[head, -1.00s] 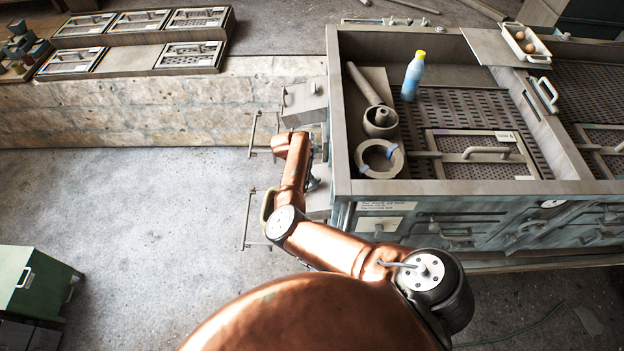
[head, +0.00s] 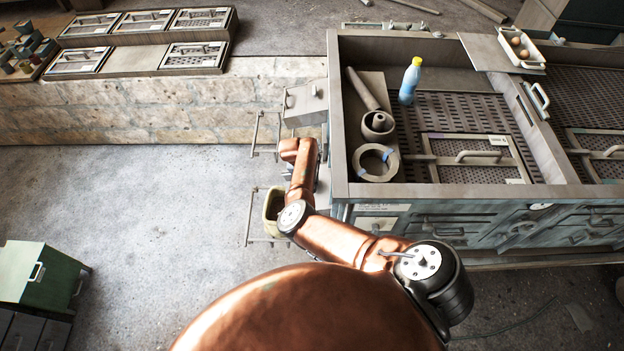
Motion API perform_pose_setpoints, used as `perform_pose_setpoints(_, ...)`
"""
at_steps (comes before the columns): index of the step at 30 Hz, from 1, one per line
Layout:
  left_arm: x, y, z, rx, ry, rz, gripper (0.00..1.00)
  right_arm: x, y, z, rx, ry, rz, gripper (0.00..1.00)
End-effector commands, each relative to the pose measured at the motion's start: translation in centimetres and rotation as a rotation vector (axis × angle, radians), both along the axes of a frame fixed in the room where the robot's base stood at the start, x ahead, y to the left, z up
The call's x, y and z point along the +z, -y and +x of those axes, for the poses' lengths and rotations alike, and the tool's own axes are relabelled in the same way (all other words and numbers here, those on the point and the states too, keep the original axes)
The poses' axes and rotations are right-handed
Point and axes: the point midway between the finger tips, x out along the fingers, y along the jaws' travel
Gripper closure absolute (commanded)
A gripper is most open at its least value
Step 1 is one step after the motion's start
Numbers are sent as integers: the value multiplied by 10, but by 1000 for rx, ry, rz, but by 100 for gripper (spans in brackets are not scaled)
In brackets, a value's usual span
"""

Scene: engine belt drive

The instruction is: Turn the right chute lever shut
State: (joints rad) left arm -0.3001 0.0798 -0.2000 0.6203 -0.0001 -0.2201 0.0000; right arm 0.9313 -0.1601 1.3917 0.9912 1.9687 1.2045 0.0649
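Two grey chute boxes stick out from the left side of the machine. The far box (head: 305,103) is plain to see, with a small dark fitting on its left side. The near box (head: 323,190) is mostly covered by my copper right arm. I cannot make out its lever behind the arm. The arm reaches in from the lower right and bends up past the near box, its wrist end close to the machine's wall. My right gripper is hidden below the wrist; its fingers do not show. My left gripper is not in view.
Wire frames (head: 252,193) stick out left of the chutes, and a yellowish container (head: 273,212) sits in the near one beside my elbow. The machine top (head: 341,130) carries a blue bottle (head: 410,81) and a ring (head: 376,163). Open floor lies left; a green cabinet (head: 38,272) stands lower left.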

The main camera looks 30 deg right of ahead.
Motion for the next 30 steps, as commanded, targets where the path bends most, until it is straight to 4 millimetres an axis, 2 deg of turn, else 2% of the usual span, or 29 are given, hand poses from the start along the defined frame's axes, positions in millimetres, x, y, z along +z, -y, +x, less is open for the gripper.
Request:
perform_pose_setpoints(9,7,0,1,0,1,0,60,2,0,2,83,-17,10,100)
perform_pose_setpoints(22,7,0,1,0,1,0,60,1,0,2,90,-18,11,100)
perform_pose_setpoints(23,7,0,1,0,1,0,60,1,0,2,90,-18,11,85)
perform_pose_setpoints(30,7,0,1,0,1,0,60,1,0,1,90,-19,12,69)
